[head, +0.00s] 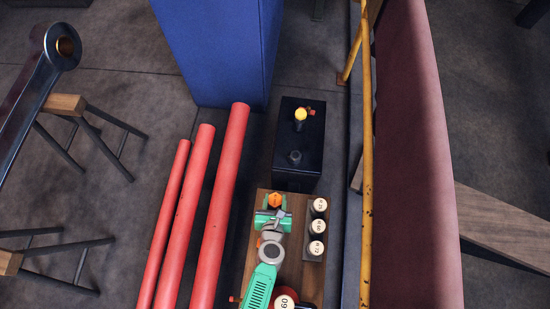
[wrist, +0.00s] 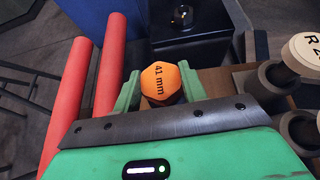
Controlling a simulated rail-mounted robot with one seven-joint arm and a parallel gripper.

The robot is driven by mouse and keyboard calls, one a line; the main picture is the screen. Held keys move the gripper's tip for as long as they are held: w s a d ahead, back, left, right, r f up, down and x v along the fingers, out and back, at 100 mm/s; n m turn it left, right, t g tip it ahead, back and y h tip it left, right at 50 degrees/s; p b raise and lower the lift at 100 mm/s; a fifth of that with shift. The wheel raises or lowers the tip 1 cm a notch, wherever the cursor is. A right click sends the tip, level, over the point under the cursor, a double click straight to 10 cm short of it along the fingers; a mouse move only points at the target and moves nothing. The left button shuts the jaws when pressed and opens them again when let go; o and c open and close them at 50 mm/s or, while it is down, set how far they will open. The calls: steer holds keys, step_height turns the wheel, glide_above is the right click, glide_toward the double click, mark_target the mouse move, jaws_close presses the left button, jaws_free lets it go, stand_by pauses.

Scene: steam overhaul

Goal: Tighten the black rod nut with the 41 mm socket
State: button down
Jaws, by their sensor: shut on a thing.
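A dark nut-like piece (head: 295,157) stands on top of a black block (head: 288,175), beyond the gripper. It shows in the wrist view too (wrist: 183,17), apart from the socket. I cannot tell for sure that it is the rod nut. The socket's underside is hidden.
Several labelled dark cylinders, one here (head: 317,226), stand right of the gripper on a wooden board (head: 312,279). Red pipes (head: 219,205) lie left; a yellow rail (head: 366,150) runs right. A blue column (head: 222,50) stands behind.

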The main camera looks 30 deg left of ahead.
steer(key=shift+r, duration=0.1)
step_height(320, 180, up, 6)
steer(key=p, duration=0.6)
steer(key=shift+r, duration=0.1)
